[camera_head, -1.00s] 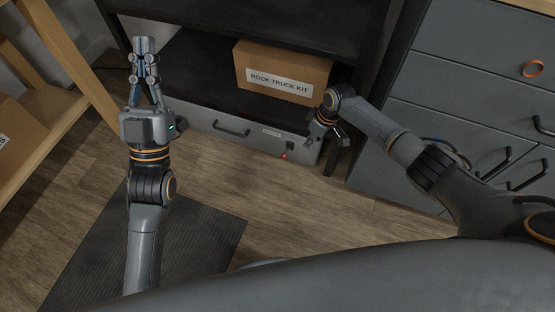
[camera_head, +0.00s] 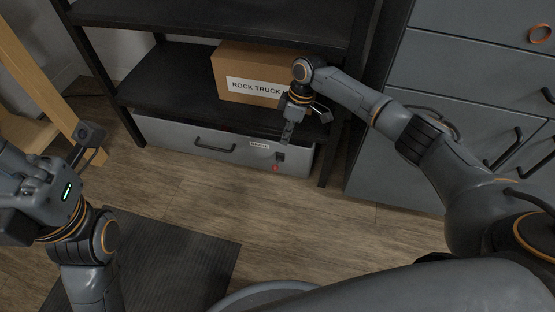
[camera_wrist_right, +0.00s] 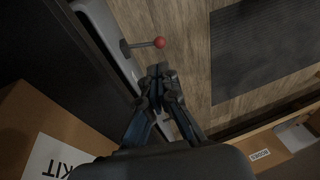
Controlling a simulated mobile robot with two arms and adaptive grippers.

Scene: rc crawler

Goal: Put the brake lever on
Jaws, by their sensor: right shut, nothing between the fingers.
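The brake lever (camera_wrist_right: 158,42) has a red ball at its tip and a dark pivot on the front of a grey unit (camera_head: 236,150) under the shelf. In the head view the red ball (camera_head: 275,168) shows small, below the dark pivot. My right gripper (camera_head: 286,138) is just above the pivot, pointing down. In the right wrist view its fingertips (camera_wrist_right: 158,72) meet, shut and empty, close to the red ball but apart from it. My left gripper (camera_head: 88,148) is at the left edge of the head view; its jaw opening cannot be made out.
A cardboard box (camera_head: 228,62) marked "ROCK TRUCK" stands on the dark shelf (camera_head: 160,92) behind my right gripper. Grey drawers (camera_head: 470,70) stand on the right and a wooden frame (camera_head: 35,85) on the left. The wooden floor (camera_head: 190,190) in front is clear, with a dark mat (camera_head: 150,260).

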